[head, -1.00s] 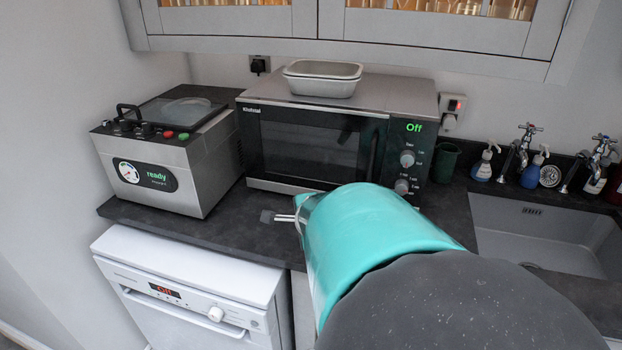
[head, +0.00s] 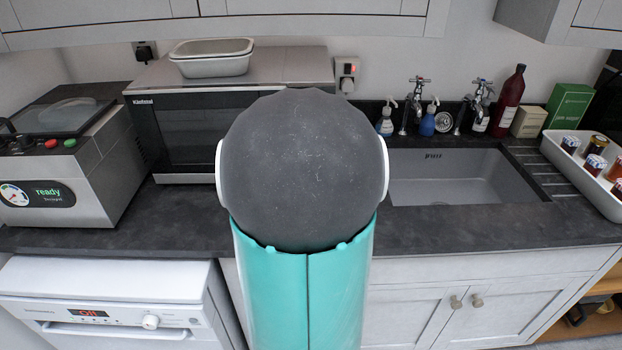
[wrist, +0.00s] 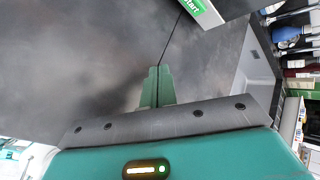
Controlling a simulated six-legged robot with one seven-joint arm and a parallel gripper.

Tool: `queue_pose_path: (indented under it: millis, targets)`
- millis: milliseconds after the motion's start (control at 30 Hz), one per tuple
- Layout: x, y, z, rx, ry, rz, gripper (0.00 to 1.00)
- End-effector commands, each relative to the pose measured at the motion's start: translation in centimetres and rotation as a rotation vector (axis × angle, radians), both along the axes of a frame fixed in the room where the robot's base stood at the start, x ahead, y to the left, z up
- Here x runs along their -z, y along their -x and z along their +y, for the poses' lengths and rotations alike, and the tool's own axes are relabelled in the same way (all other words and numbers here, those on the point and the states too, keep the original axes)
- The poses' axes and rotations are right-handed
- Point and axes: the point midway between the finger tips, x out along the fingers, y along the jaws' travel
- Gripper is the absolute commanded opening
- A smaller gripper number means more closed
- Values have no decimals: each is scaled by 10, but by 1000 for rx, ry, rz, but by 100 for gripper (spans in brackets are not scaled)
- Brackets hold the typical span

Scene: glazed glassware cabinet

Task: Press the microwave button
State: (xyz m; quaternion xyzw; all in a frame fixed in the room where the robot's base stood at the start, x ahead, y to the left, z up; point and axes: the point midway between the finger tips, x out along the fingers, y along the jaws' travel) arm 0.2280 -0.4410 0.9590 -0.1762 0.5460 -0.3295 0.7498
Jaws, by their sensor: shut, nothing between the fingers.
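The microwave (head: 200,125) stands on the dark worktop in the head view, with a black glass door and a silver top. My own arm hides its control panel on the right. My gripper (wrist: 158,72) shows in the wrist view, its two green fingers shut together with nothing between them; the head view does not show it. A green button or label reading "Start" (wrist: 191,7) is at the top edge of the wrist view, beyond and to the right of the fingertips, apart from them. It seems to be on the microwave's front, but the view cuts it off.
A silver machine reading "ready" (head: 100,165) stands left of the microwave. The sink (head: 455,175), taps (head: 415,95) and bottles (head: 508,100) are to the right, with a tray of jars (head: 572,155). Bare worktop (wrist: 80,50) lies under the fingers.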

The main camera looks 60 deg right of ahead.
Motion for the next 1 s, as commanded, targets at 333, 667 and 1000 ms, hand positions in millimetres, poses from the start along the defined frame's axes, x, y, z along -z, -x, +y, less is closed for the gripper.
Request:
queue_pose_path:
  millis: [333, 667, 1000]
  targets:
    - [1, -19, -37, -2, -1, 1, 0]
    - [0, -36, -69, -2, 0, 1, 0]
    - [0, -39, -75, -3, 0, 1, 0]
